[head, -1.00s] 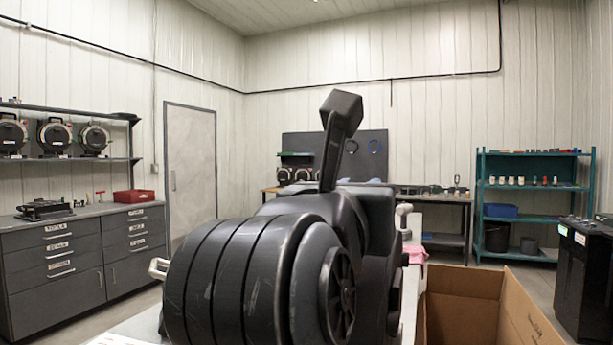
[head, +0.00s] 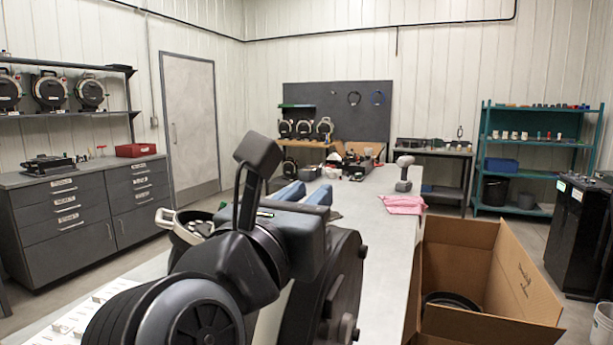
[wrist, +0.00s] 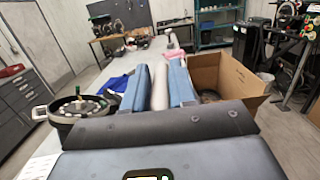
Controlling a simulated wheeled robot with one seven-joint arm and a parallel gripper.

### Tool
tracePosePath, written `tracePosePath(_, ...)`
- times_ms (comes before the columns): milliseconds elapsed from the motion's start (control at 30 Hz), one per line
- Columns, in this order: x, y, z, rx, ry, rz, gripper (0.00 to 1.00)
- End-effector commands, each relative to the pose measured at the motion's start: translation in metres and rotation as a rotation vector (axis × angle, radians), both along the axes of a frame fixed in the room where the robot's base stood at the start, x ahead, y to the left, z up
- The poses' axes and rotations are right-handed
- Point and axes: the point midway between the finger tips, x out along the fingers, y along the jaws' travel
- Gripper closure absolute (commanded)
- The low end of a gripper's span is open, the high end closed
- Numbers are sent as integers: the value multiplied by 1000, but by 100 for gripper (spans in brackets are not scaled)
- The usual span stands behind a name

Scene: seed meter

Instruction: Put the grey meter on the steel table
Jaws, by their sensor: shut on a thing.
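My gripper (head: 304,190) is low over the long pale grey table, its two blue fingers pointing away from me. In the wrist view my gripper (wrist: 159,72) is shut on a pale grey, rounded thing (wrist: 160,90), which shows as a narrow strip between the fingers. It may be the grey meter; its full shape is hidden. The long pale table (head: 375,235) may be the steel table, and it runs away from me under the arm. I cannot tell whether the held thing touches it. My black arm hides much of the near table.
An open cardboard box (head: 490,280) stands right of the table.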

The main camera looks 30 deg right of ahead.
Motion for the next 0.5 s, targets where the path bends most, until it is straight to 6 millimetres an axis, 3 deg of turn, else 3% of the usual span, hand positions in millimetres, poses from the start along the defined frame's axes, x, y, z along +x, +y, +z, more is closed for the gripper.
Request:
tracePosePath(333,-1,0,-2,-3,-8,1,100)
tracePosePath(367,0,-1,-6,0,0,-1,72)
tracePosePath(500,0,-1,-6,0,0,-2,58)
